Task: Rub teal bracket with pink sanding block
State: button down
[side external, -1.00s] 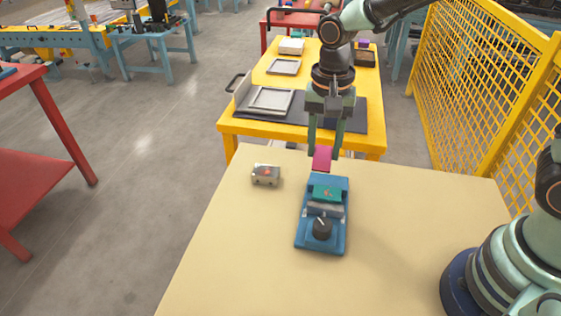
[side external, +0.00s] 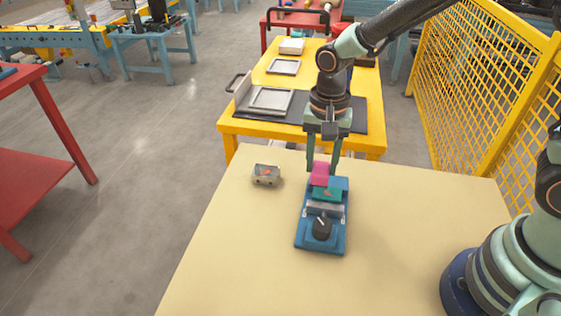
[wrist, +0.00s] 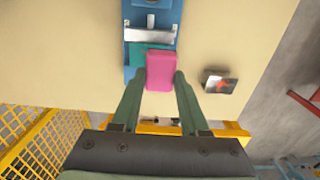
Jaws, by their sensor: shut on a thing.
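The pink sanding block (side external: 319,174) is held between the fingers of my gripper (side external: 322,168), which is shut on it. The teal bracket (side external: 328,194) lies flat in the blue vise-like fixture (side external: 335,238) on the tan table. The block is at the bracket's far edge, overlapping part of it in view; I cannot tell if they touch. In the wrist view the pink block (wrist: 161,70) sits between my fingertips (wrist: 161,78) and covers part of the teal bracket (wrist: 137,58).
A small metal box with a red mark (side external: 266,175) stands left of the fixture. A yellow bench (side external: 255,127) with trays lies beyond the table's far edge. Yellow mesh fencing (side external: 490,90) is at the right. The table's left and front are clear.

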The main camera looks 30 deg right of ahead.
notch_tip(320, 180, down, 4)
jog(key=shift+r, duration=0.2)
jog(key=shift+s+d+f, duration=0.15)
jog(key=shift+d+f, duration=0.1)
jog(key=shift+s+d, duration=1.15)
jog(key=shift+s, duration=0.05)
jog(key=shift+w+a, duration=1.15)
jog(key=r, duration=0.2)
jog(key=shift+w+a+r, duration=0.25)
jog(key=shift+r, duration=2.9)
